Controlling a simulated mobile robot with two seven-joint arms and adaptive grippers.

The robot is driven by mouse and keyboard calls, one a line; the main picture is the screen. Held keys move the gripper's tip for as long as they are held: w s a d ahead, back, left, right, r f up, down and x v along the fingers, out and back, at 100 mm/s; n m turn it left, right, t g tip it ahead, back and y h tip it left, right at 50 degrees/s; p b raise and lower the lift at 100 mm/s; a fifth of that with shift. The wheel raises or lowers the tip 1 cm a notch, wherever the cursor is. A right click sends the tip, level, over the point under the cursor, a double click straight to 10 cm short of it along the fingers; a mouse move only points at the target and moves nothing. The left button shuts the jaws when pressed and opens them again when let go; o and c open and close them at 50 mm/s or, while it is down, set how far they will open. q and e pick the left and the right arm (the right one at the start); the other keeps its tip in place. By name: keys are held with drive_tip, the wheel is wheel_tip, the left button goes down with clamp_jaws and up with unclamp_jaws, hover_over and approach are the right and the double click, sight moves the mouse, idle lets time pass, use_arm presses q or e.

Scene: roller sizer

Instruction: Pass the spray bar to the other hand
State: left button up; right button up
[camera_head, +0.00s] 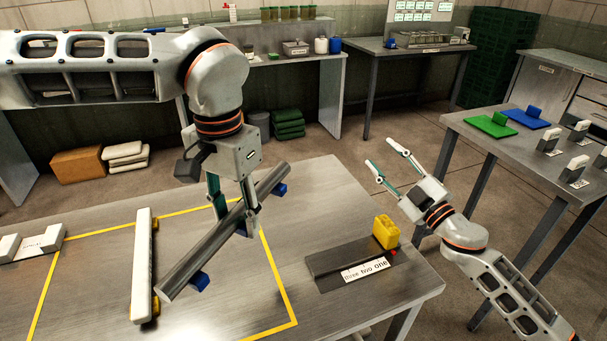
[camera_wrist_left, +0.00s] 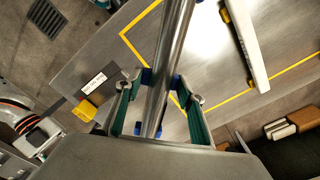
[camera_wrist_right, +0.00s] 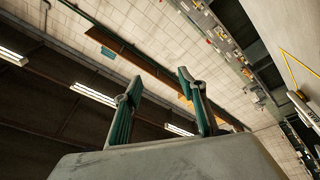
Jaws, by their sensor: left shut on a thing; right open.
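The spray bar, a grey metal tube (camera_head: 190,264) with blue nozzles, slants across the table in the head view. My left gripper (camera_head: 236,212) comes down from above and is shut on it near the middle. The left wrist view shows the tube (camera_wrist_left: 170,50) running between the two fingers (camera_wrist_left: 158,97). Whether the bar touches the table is unclear. My right gripper (camera_head: 380,165) is open and empty, to the right of the bar and well apart from it, beyond the table edge. In the right wrist view its fingers (camera_wrist_right: 160,88) have nothing between them.
A white bar with yellow ends (camera_head: 142,262) lies left of the spray bar, inside a yellow outline. A dark plate (camera_head: 325,262) with a yellow block (camera_head: 386,232) and a number label sits at the table's right. A side table (camera_head: 470,125) with coloured trays stands further right.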

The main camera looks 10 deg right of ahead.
drive_tip(key=s+a+r+n+g+y, duration=0.2)
drive_tip(key=a+r+n+g+y, duration=0.3)
drive_tip(key=a+r+y, duration=0.55)
drive_tip(key=r+n+g+h, duration=0.1)
drive_tip(key=n+g+h, duration=0.1)
drive_tip(key=n+g, duration=0.95)
hover_over(259, 198)
drive_tip(key=d, duration=0.6)
wheel_tip(259, 198, down, 3)
drive_tip(key=s+d+g+h, duration=0.1)
drive_tip(key=d+h, duration=0.1)
drive_tip(key=h, duration=0.2)
drive_tip(key=shift+n, duration=0.25)
drive_tip(key=x, duration=1.2)
drive_tip(key=shift+s+f, duration=0.1)
drive_tip(key=shift+s, duration=0.05)
